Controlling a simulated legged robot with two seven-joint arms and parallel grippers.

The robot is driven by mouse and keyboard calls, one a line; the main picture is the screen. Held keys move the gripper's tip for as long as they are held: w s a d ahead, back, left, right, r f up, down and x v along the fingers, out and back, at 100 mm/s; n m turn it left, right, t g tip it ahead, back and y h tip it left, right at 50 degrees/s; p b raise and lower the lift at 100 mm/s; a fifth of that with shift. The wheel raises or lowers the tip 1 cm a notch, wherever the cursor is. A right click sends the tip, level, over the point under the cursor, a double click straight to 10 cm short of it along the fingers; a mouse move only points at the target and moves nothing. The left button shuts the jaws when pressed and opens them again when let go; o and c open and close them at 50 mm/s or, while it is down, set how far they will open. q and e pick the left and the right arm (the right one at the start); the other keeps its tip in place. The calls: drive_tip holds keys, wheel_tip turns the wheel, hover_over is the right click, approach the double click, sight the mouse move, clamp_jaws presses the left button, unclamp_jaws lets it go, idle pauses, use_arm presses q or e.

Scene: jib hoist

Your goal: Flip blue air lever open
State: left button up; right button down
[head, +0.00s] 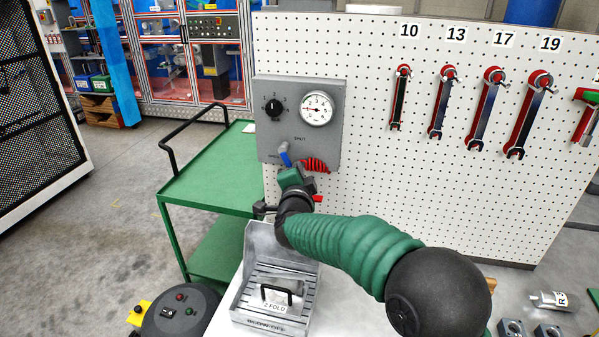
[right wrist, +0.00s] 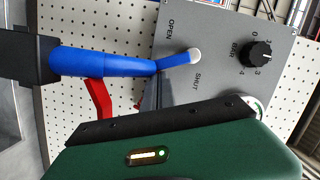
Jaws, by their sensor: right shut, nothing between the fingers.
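The blue air lever (head: 285,156) is on a grey panel (head: 330,95) fixed to the pegboard. It hangs downward from its pivot in the head view. In the right wrist view the lever (right wrist: 105,61) stretches leftward from its pale pivot end, with the OPEN and SHUT labels on either side of that end. My right gripper (head: 290,179) is shut and empty, just below the lever. I cannot tell whether the gripper touches the lever. My left gripper is not in view.
Wrenches hang at the right of the pegboard (head: 370,180). A green cart (head: 215,165) stands at left. A metal tray (head: 250,323) sits on the bench below.

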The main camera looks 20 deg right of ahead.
drive_tip(key=shift+w+a+f+m+t+b, duration=0.25)
drive_tip(key=shift+m+b, duration=0.6)
drive_tip(key=shift+b, duration=0.65)
drive_tip(key=shift+w+a+f+m+t+b, duration=0.15)
drive_tip(key=shift+a+f+m+t+b, duration=0.2)
drive_tip(key=shift+m+b, duration=0.85)
drive_tip(key=shift+w+a+f+m+t+b, duration=0.2)
drive_tip(key=shift+a+f+m+b, duration=0.2)
drive_tip(key=shift+b, duration=1.45)
drive_tip(key=shift+r, duration=0.15)
drive_tip(key=shift+d, duration=0.1)
